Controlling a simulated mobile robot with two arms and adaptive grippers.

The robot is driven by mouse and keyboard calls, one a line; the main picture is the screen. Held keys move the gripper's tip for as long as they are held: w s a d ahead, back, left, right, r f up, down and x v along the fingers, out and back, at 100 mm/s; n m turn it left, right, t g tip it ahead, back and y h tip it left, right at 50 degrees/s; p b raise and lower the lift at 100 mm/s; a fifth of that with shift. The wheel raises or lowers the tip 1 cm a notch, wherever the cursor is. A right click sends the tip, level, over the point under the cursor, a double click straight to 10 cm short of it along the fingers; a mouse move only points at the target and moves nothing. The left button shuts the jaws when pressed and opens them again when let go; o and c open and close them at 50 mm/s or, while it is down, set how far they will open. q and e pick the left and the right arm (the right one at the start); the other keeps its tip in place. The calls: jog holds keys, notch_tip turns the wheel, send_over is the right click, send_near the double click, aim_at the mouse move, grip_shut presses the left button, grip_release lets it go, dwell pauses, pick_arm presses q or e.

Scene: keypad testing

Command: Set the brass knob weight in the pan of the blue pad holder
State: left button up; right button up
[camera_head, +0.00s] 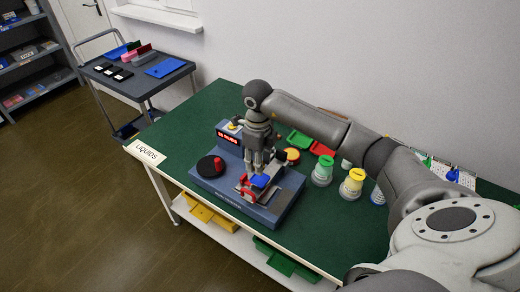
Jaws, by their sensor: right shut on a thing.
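The blue pad holder (260,181) sits in a red and grey fixture on the blue-grey test stand. My right gripper (257,170) points straight down over the holder, its fingertips very close to it. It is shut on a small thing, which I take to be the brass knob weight. The weight is not clearly visible between the fingers, and I cannot tell whether it touches the pan. My left gripper is out of view.
The test stand (228,203) also carries a black disc (208,167) with a red knob. Green (323,165) and yellow (352,178) capped containers stand to the right. Red and green trays lie behind. The green table (175,135) is bare at the left.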

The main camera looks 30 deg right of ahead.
aim_at(260, 180)
jog(key=shift+w+d+m, duration=0.1)
jog(key=shift+d+m, duration=0.3)
jog(key=shift+m, duration=0.2)
jog(key=shift+f, duration=0.2)
jog(key=shift+f+b, duration=2.2)
jog(key=shift+f, duration=0.3)
jog(key=shift+f+b, duration=0.55)
jog(key=shift+b, duration=0.05)
jog(key=o, duration=1.2)
jog(key=shift+o, duration=0.2)
